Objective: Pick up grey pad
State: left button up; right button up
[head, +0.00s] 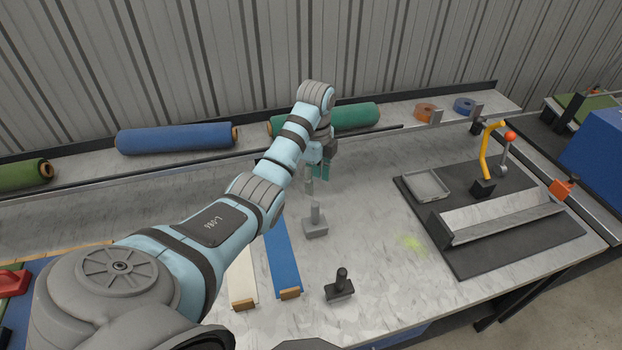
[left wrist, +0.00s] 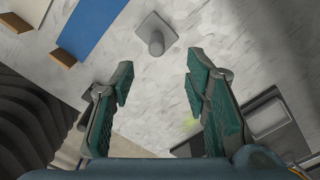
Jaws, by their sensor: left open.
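The grey pad (head: 316,229), a square block with an upright handle, stands on the pale worktop in the middle of the head view. In the left wrist view the grey pad (left wrist: 157,35) lies beyond the fingertips, near the top edge. My left gripper (head: 320,172) is above and behind the pad in the head view, pointing down and apart from it. In the left wrist view my left gripper (left wrist: 160,72) is open, with bare worktop between its green-padded fingers. My right gripper is not in view.
A black pad (head: 340,288) with a handle stands nearer the front. Blue (head: 283,258) and cream (head: 242,278) strips lie to the left. A black mat (head: 510,258) with a grey dish (head: 427,186) is at right. Rolls, including a blue one (head: 175,138), line the back.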

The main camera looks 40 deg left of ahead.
pick_arm(q)
jog(key=b, duration=0.4)
send_over(314, 215)
jog(key=f, duration=0.5)
jog(key=shift+w+a+f, duration=0.15)
jog(key=shift+w+a, duration=0.1)
jog(key=shift+w, duration=0.15)
notch_tip(314, 215, down, 9)
jog(key=shift+w+a, duration=0.1)
grip_shut()
